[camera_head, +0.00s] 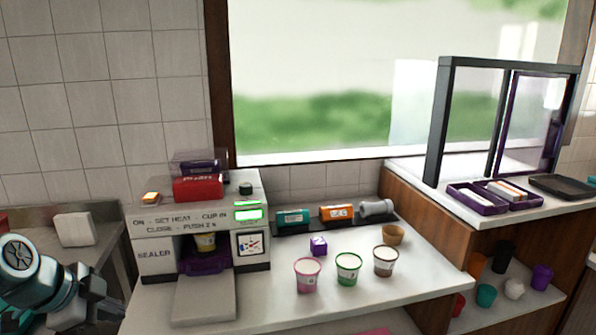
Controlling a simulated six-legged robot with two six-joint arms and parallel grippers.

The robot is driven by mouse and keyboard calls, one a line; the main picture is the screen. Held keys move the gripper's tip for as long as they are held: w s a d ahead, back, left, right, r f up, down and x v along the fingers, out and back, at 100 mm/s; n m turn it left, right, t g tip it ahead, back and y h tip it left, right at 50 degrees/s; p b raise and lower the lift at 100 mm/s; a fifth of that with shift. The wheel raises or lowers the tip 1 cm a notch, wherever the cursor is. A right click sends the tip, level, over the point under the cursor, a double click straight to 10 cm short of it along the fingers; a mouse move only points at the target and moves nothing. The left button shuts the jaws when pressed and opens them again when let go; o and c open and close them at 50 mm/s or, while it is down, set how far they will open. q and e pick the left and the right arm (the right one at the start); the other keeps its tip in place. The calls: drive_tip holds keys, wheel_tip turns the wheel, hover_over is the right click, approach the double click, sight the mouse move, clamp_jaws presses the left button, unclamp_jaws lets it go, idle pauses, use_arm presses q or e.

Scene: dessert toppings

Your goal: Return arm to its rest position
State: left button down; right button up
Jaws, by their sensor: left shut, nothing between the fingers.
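My left gripper (98,306) is at the lower left of the head view, low beside the left end of the white counter (270,315). It is shut and empty, apart from the machine and the cups. The sealer machine (155,254) stands on the counter's left part, with a cup (206,243) inside its opening. My right gripper is not in view.
A pink cup (308,275), a green cup (348,268) and a brown cup (385,261) stand in a row on the counter. A raised shelf with a framed screen (440,120) is at right.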

use_arm(q)
drive_tip(key=s+d+f+n+g, duration=0.1)
drive_tip(key=d+f+n, duration=0.25)
drive_tip(key=f, duration=0.65)
drive_tip(key=s+d+f+n+g+p, duration=0.1)
drive_tip(key=s+d+f+n, duration=0.1)
drive_tip(key=d+f, duration=0.5)
drive_tip(key=s+d+f+n+g, duration=0.1)
drive_tip(key=d+f+n, duration=0.15)
drive_tip(key=f, duration=0.95)
drive_tip(key=s+d+f+n+g, duration=0.1)
drive_tip(key=s+d+f+n, duration=0.1)
drive_tip(key=s, duration=0.4)
drive_tip(key=s+d+f+n+g+p, duration=0.1)
drive_tip(key=s+d+f+n, duration=0.2)
drive_tip(key=s+f, duration=0.2)
drive_tip(key=s+d+f+n+h, duration=0.1)
drive_tip(key=s+d+f+n, duration=0.2)
drive_tip(key=s, duration=0.4)
drive_tip(key=shift+d+f+g, duration=0.35)
drive_tip(key=shift+f+g, duration=0.05)
